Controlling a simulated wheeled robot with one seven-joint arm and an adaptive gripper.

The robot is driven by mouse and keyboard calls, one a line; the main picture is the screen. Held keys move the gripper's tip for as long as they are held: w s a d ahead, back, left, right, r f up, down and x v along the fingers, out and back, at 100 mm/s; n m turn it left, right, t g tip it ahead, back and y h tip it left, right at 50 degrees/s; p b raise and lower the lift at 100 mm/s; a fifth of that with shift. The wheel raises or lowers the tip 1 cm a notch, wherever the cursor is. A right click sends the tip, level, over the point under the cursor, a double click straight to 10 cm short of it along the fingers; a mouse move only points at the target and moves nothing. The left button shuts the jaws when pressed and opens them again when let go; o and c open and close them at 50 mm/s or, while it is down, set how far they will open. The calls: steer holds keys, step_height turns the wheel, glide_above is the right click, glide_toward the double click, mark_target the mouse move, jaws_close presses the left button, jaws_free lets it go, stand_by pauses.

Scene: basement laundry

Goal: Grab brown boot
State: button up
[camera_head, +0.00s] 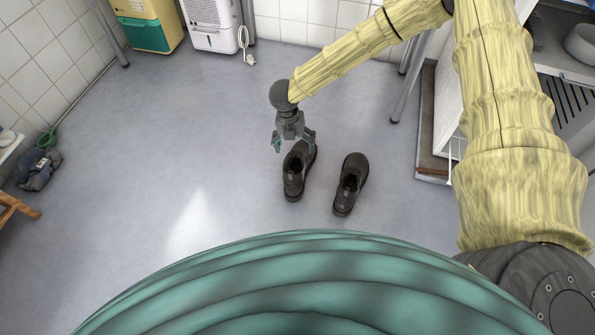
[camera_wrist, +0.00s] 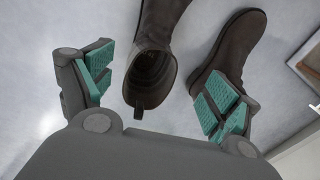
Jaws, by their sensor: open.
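Two dark brown boots stand side by side on the grey floor. The left boot (camera_head: 294,178) is under my gripper (camera_head: 293,143) in the head view, and the gripper hides part of it. The right boot (camera_head: 350,185) stands a small gap to its right. In the wrist view my gripper (camera_wrist: 160,95) is open and empty. The left boot (camera_wrist: 152,70) shows between the teal fingertip pads, with its opening and pull loop towards me. The right boot (camera_wrist: 232,48) shows behind the right finger, which overlaps its lower part. I cannot tell whether the fingers touch either boot.
A white shelf unit (camera_head: 446,95) with metal legs stands to the right. A yellow-green bin (camera_head: 150,30) and a white appliance (camera_head: 212,22) stand at the back. The floor left of the boots is clear.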

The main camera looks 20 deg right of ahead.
mark_target(297, 160)
steer(key=shift+m, duration=0.5)
steer(key=f+b, duration=0.1)
steer(key=f, duration=0.1)
steer(key=f+b, duration=0.1)
steer(key=f, duration=0.1)
steer(key=w+f+b, duration=0.1)
steer(key=f, duration=0.1)
steer(key=shift+d+f, duration=0.15)
steer(key=shift+d, duration=0.05)
steer(key=f+b, duration=0.4)
steer(key=f, duration=0.1)
steer(key=shift+w+d+f, duration=0.1)
steer(key=shift+w+d, duration=0.1)
steer(key=shift+d, duration=0.15)
steer(key=shift+c, duration=0.3)
steer(key=c, duration=1.9)
